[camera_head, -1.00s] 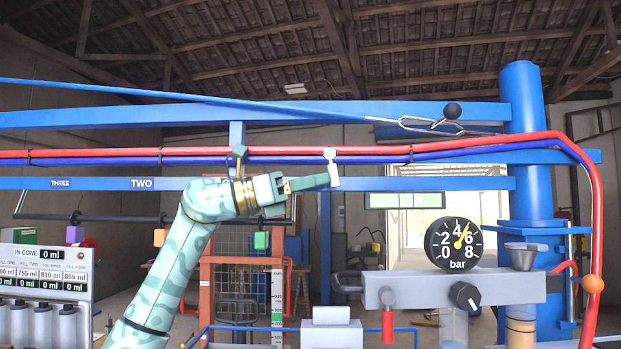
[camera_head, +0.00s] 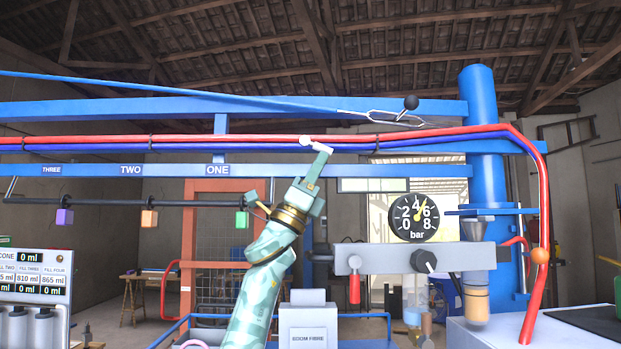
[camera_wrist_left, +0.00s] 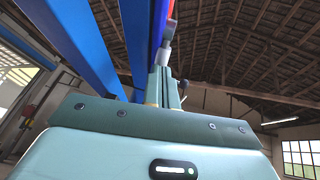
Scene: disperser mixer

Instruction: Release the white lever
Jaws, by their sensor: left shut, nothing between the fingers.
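The white lever (camera_head: 319,146) is a small white piece on the red and blue hoses, above the blue beam. It slants down to the right from its round end. My left gripper (camera_head: 321,158) comes up from below and is shut, with nothing between the fingers. Its fingertips are right at the lever's lower end; I cannot tell if they touch. In the left wrist view the shut fingers (camera_wrist_left: 164,88) point up, and a pale grey-white piece (camera_wrist_left: 162,56) shows just beyond their tips. My right gripper is out of view.
A pressure gauge (camera_head: 414,217) and a grey valve block (camera_head: 385,258) stand to the right. A green cube (camera_head: 241,219) hangs at left.

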